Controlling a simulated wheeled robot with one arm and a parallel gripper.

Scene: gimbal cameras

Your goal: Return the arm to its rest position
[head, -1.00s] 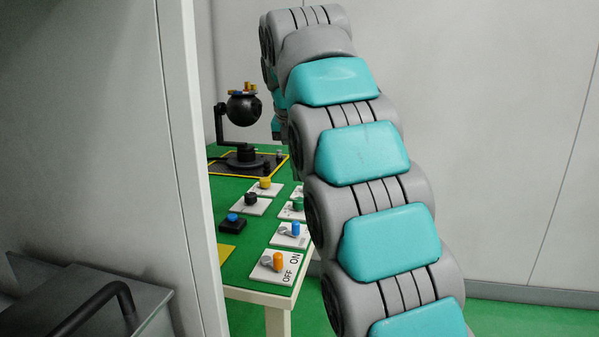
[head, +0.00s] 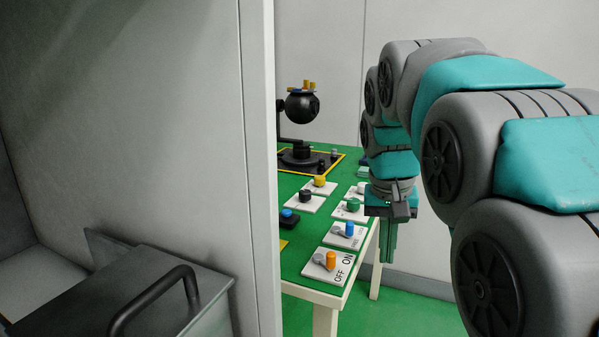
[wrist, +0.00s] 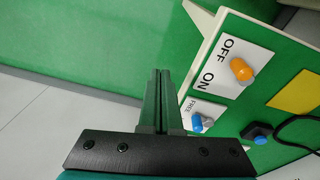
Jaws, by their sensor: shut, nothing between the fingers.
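My arm fills the right side of the head view, with its links bent and its end hanging down. My gripper (head: 389,250) points down beside the right edge of the green-topped table (head: 294,262), apart from it. In the wrist view my gripper (wrist: 161,75) shows its two fingers together, with nothing between them. Beyond the fingers are the table's pale edge (wrist: 203,52) and a panel marked OFF and ON with an orange knob (wrist: 241,69).
The table holds several knob panels, including a blue knob (head: 349,229), and a black gimbal ball (head: 302,105) at the back. A grey partition (head: 258,170) and a box with a black handle (head: 150,293) stand at left. Green floor is clear right of the table.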

